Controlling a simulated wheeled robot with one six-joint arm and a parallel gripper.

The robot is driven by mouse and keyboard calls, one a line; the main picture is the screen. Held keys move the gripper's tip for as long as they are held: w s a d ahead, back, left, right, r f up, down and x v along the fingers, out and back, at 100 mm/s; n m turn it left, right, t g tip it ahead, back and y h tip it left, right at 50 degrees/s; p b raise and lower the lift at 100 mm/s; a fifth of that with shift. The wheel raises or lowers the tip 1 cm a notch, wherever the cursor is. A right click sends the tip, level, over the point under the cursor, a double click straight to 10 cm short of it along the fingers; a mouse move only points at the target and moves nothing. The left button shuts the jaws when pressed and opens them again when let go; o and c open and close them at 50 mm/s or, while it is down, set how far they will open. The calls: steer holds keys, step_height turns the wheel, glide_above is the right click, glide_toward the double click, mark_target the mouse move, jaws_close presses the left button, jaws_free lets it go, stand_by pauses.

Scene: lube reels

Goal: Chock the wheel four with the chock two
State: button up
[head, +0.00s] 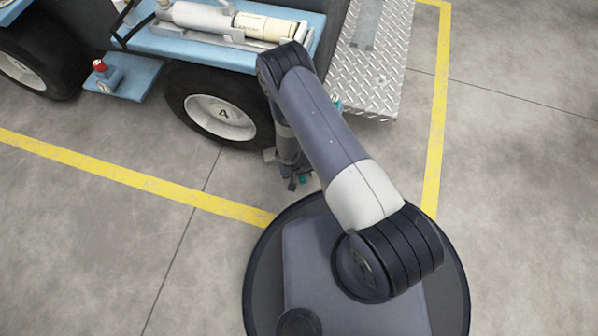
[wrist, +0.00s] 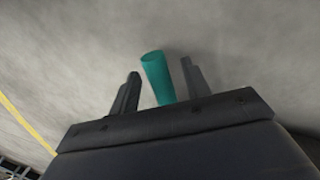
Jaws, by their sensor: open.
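Wheel four (head: 220,116), a black tyre with a pale hub marked 4, stands on the floor under the blue vehicle in the head view. My gripper (head: 297,183) points down near the floor, just right of this wheel. In the wrist view my gripper (wrist: 158,88) is open, its two dark fingers on either side of a teal, rounded upright piece (wrist: 157,78).
The vehicle's blue deck (head: 190,47) carries a white and cream cylinder (head: 225,21). A diamond-plate ramp (head: 372,55) is to the right of the wheel. A blue step (head: 125,76) with a red-topped object is at left. Yellow floor lines (head: 130,175) cross open concrete.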

steer(key=shift+d+f, duration=0.1)
steer(key=shift+f, duration=0.35)
jaws_close()
stand_by(0.3)
